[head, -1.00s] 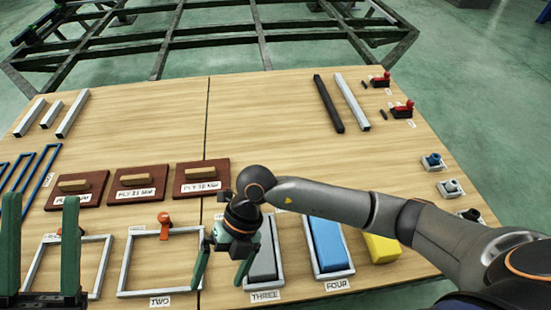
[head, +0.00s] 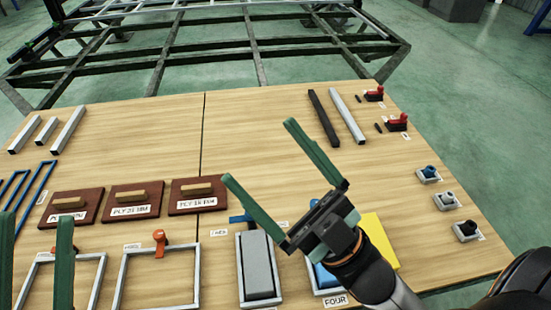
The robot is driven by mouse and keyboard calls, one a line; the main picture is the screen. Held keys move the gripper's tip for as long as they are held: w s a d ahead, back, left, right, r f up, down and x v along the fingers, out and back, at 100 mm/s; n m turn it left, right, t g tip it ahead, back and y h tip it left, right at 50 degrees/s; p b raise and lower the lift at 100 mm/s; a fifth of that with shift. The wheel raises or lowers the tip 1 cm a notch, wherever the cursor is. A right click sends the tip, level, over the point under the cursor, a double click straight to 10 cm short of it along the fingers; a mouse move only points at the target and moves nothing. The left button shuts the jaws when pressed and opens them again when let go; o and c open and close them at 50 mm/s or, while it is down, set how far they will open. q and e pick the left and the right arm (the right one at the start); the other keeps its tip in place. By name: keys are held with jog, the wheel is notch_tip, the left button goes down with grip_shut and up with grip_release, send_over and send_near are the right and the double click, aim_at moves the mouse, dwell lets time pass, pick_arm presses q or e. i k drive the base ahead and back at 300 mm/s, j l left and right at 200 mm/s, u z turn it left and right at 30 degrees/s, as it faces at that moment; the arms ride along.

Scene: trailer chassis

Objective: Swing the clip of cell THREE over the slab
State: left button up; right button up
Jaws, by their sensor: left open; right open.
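Cell THREE is a pale frame (head: 240,272) holding a grey slab (head: 258,265). A blue clip (head: 239,218) sits at its far end, beyond the slab; it appears turned sideways, not over the slab. My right gripper (head: 260,152) is open and empty, raised over the right side of the table. Its fingers point to the far left, and its body is right of cell THREE, hiding part of cell FOUR. My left gripper (head: 36,215) is open and empty at the near left, in front of the leftmost frame.
Cell FOUR's blue slab (head: 321,276) and a yellow block (head: 380,238) lie to the right. Cell TWO's empty frame (head: 121,277) with an orange clip (head: 160,241) lies left. Brown boards with handles (head: 197,189) stand behind. The table's middle back is clear.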

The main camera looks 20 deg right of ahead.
aim_at(246, 218)
jog(key=k+l+u, duration=0.1)
jog(key=l+u, duration=0.4)
jog(key=u, duration=0.2)
jog(key=k, duration=0.05)
